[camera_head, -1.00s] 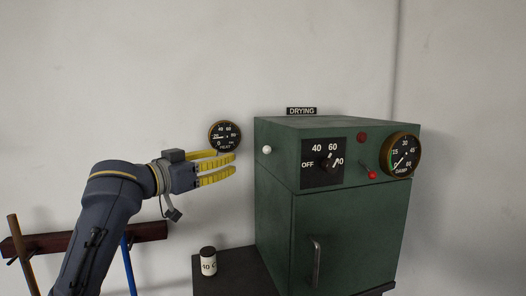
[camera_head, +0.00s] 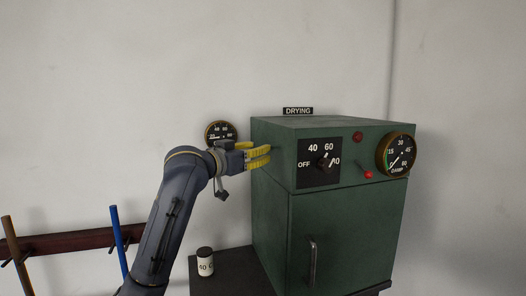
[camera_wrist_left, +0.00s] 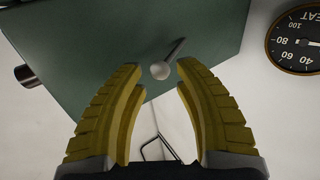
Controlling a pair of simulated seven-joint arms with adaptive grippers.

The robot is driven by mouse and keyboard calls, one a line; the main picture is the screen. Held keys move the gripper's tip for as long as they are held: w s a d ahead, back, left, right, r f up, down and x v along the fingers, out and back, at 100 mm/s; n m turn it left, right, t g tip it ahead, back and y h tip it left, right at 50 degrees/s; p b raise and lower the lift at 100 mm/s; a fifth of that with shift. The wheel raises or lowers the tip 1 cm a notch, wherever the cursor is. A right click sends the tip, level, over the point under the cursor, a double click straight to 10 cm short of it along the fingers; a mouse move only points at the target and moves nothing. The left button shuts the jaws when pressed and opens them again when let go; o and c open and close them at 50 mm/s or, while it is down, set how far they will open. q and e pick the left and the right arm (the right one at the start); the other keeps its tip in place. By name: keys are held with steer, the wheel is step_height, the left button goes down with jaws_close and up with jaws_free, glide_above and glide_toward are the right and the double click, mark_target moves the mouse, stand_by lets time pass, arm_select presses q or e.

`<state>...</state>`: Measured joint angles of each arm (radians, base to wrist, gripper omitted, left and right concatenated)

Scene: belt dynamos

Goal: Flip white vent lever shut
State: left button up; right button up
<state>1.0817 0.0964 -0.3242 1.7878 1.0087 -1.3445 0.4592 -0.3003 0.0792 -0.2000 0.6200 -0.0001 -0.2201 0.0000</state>
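The fingers are apart in the wrist view (camera_wrist_left: 155,72), with nothing gripped. My right gripper does not show.
A heat gauge (camera_head: 221,133) hangs on the wall behind my left gripper. A small labelled jar (camera_head: 205,262) stands on the dark table (camera_head: 235,267). The cabinet front has a dial (camera_head: 325,162), a red-tipped switch (camera_head: 368,174) and a damp gauge (camera_head: 396,153).

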arm_select(q)
steer(key=shift+x, duration=1.4)
steer(key=shift+c, duration=0.2)
jaws_close()
